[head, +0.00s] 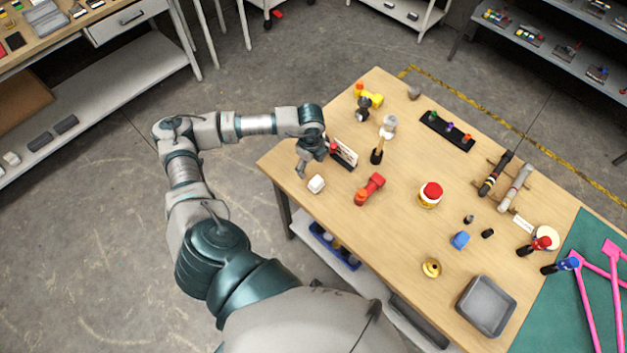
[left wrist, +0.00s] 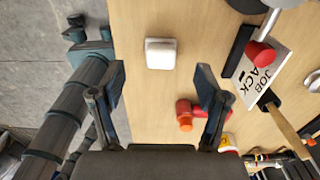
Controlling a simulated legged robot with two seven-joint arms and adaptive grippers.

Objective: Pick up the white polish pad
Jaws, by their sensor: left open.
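The white polish pad (head: 316,184), a small rounded block, lies on the wooden table near its left corner. It also shows in the left wrist view (left wrist: 161,53), just beyond the fingertips and centred between them. My left gripper (head: 303,170) is above the table, beside the pad on its upper left in the head view. In the left wrist view the left gripper (left wrist: 160,80) is open, its fingers wide apart with nothing between them. My right gripper is not in view.
A red tool (head: 369,189) lies right of the pad. A lettered sign (head: 345,153) in a dark base stands close to the left gripper. A brush (head: 377,155), a red-topped button (head: 430,194) and a grey tray (head: 486,305) stand farther right. The wooden table (head: 350,240) is bare in front.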

